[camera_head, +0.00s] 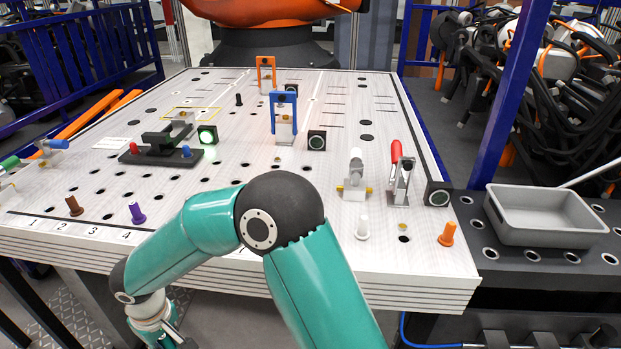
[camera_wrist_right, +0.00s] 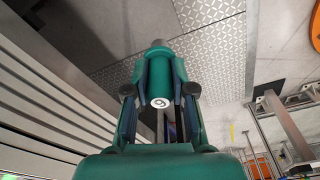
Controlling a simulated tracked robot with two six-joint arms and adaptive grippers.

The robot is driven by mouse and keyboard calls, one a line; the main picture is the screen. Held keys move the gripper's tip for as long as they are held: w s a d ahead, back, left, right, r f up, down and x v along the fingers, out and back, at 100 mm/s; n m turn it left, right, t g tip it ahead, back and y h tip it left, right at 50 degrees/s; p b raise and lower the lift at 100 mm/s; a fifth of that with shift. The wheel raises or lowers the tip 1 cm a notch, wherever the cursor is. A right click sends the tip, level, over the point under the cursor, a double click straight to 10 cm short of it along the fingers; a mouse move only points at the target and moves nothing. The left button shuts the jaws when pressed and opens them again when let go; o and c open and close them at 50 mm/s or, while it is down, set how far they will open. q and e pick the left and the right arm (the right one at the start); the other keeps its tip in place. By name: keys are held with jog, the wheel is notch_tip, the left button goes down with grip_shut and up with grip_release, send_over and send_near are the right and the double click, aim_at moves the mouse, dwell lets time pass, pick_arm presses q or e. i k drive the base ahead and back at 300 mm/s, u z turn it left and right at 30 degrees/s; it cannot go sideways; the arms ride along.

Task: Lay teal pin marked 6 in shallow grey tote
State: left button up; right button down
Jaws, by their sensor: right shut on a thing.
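The teal pin (camera_wrist_right: 159,82) is held between the fingers of my right gripper (camera_wrist_right: 159,70) in the right wrist view. Its white end face carries a mark that reads as 6 or 9, depending on which way up it is. The head view shows my right arm bent down past the table's front edge, with the gripper mostly cut off at the bottom. The shallow grey tote (camera_head: 548,238) stands on the dark side bench at the right and looks empty. The right gripper is well to the left of it. My left gripper is in neither view.
The white perforated table (camera_head: 330,225) lies between arm and robot base behind. An orange pin (camera_head: 447,234), a white pin (camera_head: 362,228) and toggle clamps (camera_head: 400,182) stand near its right front. A blue post (camera_head: 510,95) rises behind the tote.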

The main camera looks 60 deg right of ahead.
aim_at(539, 217)
jog(key=u, duration=0.55)
jog(key=k, duration=2)
jog(key=z, duration=0.2)
